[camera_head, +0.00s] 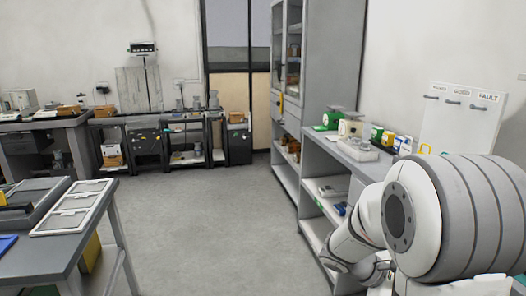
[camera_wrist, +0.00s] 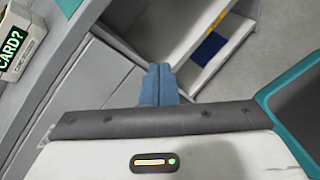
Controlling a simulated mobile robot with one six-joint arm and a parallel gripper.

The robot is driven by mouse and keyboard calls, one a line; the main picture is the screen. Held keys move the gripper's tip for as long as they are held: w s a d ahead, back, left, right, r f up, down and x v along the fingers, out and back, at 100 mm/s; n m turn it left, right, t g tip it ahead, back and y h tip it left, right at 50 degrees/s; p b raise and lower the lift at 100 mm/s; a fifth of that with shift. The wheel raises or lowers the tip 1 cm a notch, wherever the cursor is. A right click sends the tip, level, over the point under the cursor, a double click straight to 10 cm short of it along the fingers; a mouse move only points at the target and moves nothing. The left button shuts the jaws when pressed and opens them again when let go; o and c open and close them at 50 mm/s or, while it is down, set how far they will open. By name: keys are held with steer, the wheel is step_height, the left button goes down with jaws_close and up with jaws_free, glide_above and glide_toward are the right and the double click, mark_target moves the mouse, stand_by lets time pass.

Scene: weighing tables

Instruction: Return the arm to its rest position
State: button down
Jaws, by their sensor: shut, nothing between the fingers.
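My gripper (camera_wrist: 159,72) shows in the wrist view as two blue-grey fingers pressed together, with nothing between them. Below the fingers in that view are a dark bar and a white body with a small lit indicator, which are mine. In the head view my white and grey arm (camera_head: 440,215) fills the lower right, folded close to the camera. The fingertips cannot be made out clearly in the head view. The fingers point toward the front of a grey shelf unit (camera_wrist: 95,75) with open compartments.
A counter (camera_head: 345,157) with small boxes and devices runs along the right wall under a white board (camera_head: 462,118). A table (camera_head: 60,250) with trays stands at the lower left. Benches (camera_head: 60,125) line the back wall. The grey floor (camera_head: 210,215) between is clear.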

steer(key=s+a+r+m+t+y+p, duration=0.2)
steer(key=s+a+r+m+y+p, duration=0.2)
steer(key=a, duration=0.5)
steer(key=s+a+r+m+t+y+p, duration=0.2)
steer(key=s+a+r+m+y+p, duration=0.2)
steer(key=a+r, duration=0.5)
steer(key=s+m+y, duration=0.2)
steer(key=y, duration=0.1)
steer(key=shift+a+t+y, duration=0.3)
steer(key=shift+t, duration=0.1)
